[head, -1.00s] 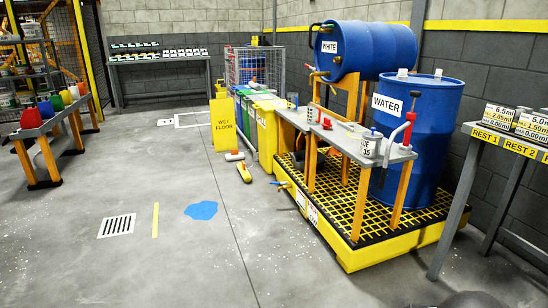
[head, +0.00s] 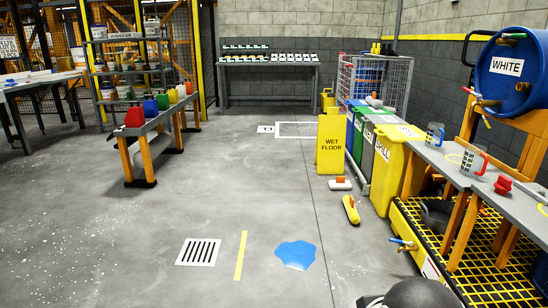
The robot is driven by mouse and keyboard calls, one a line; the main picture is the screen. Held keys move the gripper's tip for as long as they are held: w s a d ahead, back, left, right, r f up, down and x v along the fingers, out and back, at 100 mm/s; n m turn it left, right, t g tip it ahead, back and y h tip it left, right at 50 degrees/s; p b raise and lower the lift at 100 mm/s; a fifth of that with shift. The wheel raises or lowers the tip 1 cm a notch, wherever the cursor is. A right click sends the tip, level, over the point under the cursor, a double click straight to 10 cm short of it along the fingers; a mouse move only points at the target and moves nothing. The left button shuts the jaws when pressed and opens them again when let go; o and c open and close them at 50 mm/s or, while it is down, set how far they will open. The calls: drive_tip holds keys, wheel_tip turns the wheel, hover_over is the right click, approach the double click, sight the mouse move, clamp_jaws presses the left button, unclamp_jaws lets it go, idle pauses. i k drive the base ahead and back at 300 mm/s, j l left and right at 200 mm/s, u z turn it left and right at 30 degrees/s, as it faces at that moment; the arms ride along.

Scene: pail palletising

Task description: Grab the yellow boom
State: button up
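The yellow boom (head: 351,209) appears to be the short, rounded yellow piece lying on the grey floor, right of centre in the head view. It lies in front of a white piece with an orange top (head: 340,183) and the yellow wet floor sign (head: 330,145), apart from both. Nothing holds it. A dark rounded shape at the bottom edge looks like part of my arm. My gripper's fingers do not show.
Bins, including a yellow spill bin (head: 390,170), stand right of the boom. A blue puddle (head: 296,255) and drain grate (head: 198,252) mark the floor, open at centre and left.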

sight(348, 201)
drive_tip(key=i+z, duration=0.1)
drive_tip(key=i, duration=0.55)
drive_tip(key=i+j+z, duration=0.1)
drive_tip(key=i, duration=0.55)
drive_tip(key=i+j+z, duration=0.1)
drive_tip(key=i, duration=0.55)
drive_tip(key=i+j+z, duration=0.2)
drive_tip(key=i+z, duration=0.25)
drive_tip(key=i+j+z, duration=0.3)
drive_tip(key=z, duration=0.2)
drive_tip(key=i+j+z, duration=0.3)
drive_tip(key=j+z, duration=0.15)
drive_tip(key=i+j+z, duration=0.2)
drive_tip(key=j+z, duration=0.3)
drive_tip(key=i+j+z, duration=0.15)
drive_tip(key=j, duration=0.3)
drive_tip(key=j+z, duration=0.15)
drive_tip(key=j, duration=0.3)
